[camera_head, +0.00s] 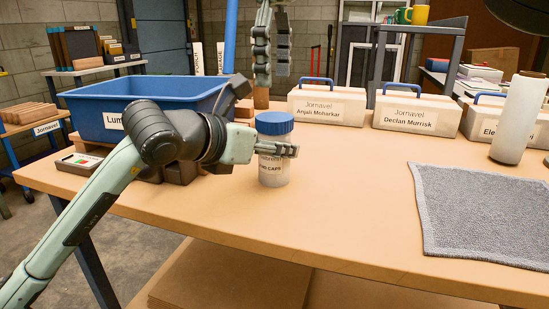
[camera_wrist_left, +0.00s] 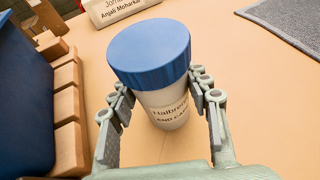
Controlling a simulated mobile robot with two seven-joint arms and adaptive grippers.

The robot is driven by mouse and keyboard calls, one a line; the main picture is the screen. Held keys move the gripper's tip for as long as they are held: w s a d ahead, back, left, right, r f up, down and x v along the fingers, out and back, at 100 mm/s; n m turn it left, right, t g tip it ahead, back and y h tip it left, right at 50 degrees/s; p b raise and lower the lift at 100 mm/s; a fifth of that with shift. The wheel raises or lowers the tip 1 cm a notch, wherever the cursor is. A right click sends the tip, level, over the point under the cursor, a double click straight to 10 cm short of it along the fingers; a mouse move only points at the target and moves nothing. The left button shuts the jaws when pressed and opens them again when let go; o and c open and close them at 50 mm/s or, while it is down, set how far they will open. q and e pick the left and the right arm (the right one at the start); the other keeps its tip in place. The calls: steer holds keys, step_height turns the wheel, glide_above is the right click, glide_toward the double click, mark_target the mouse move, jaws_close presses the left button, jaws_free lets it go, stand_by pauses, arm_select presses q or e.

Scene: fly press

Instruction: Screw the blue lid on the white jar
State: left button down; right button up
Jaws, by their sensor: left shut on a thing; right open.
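The white jar (camera_head: 272,174) stands upright on the table, with a dark printed label on its side. The blue lid (camera_head: 274,123) sits on top of it and looks level; the frames do not show how far it is threaded. My left gripper (camera_head: 284,150) is shut on the jar just below the lid. In the left wrist view its fingers (camera_wrist_left: 160,92) press on both sides of the jar (camera_wrist_left: 170,118), under the lid's rim (camera_wrist_left: 150,50). My right gripper (camera_head: 272,76) hangs open and empty above and behind the lid, fingers pointing down.
A blue bin (camera_head: 90,114) stands behind my left arm. Labelled white boxes (camera_head: 327,104) with blue handles line the table's back. A grey towel (camera_head: 480,212) lies at right, near a white cylinder (camera_head: 518,118). The table (camera_head: 345,205) in front of the jar is clear.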

mark_target(275, 116)
step_height(275, 116, down, 7)
steer(key=shift+f, duration=0.1)
stand_by(0.3)
steer(key=c, duration=1.2)
steer(key=o, duration=1.3)
steer(key=shift+o, duration=0.2)
step_height(275, 116, up, 12)
